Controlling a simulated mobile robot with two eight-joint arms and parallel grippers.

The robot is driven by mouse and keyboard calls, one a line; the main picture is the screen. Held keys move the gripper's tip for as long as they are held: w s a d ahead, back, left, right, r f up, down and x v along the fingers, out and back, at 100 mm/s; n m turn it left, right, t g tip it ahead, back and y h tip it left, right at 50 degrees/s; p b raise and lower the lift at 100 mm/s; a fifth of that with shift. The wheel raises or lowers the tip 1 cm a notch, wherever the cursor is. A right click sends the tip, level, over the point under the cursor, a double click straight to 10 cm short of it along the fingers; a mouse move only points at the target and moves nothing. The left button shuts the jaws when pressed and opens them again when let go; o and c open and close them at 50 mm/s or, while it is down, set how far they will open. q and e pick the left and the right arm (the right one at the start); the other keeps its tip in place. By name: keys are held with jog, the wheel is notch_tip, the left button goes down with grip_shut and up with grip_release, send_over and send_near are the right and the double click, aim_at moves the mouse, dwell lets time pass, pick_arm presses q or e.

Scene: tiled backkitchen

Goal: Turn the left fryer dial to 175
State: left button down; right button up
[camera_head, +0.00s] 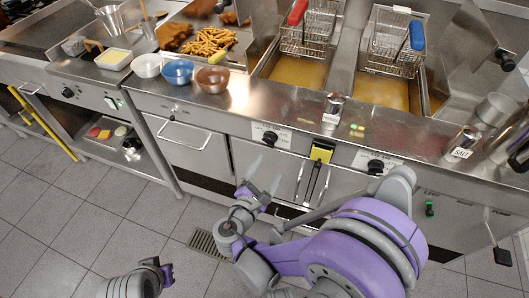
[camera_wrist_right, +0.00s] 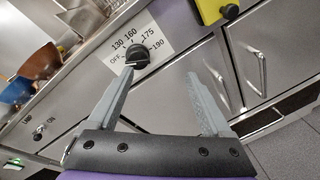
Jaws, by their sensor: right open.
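The left fryer dial (camera_head: 270,138) is a black knob on the steel front below the left fryer well. In the wrist view, the dial (camera_wrist_right: 136,57) sits on a white label (camera_wrist_right: 157,41) marked OFF, 130, 160, 175 and 190. I cannot tell clearly which mark it points to. My right gripper (camera_head: 264,175) is open and empty, below and in front of this dial. In the wrist view its fingers (camera_wrist_right: 160,74) are spread, with the left fingertip appearing just under the knob. My left gripper (camera_head: 162,272) is low at the bottom left, away from the fryer.
The right fryer dial (camera_head: 376,167) is further right. A yellow holder (camera_head: 321,152) with hanging tongs (camera_head: 313,180) is between the dials. Bowls, including a blue bowl (camera_head: 178,71), stand on the counter above. Fryer baskets (camera_head: 309,30) are at the back. Cabinet handles project from the front.

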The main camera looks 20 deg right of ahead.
aim_at(267, 144)
pick_arm(q)
jog(key=shift+f, duration=0.55)
pick_arm(e)
jog(key=w+n, duration=0.1)
jog(key=w, duration=0.2)
jog(key=w+d+t, duration=0.1)
jog(key=w, duration=0.2)
jog(key=w+d+n+t, duration=0.1)
jog(key=w, duration=0.2)
jog(key=shift+w+d+f+n, duration=0.2)
jog(key=shift+f+n, duration=0.05)
jog(key=shift+n, duration=0.05)
jog(key=shift+c, duration=0.2)
jog(key=c, duration=1.2)
jog(key=shift+c, duration=0.2)
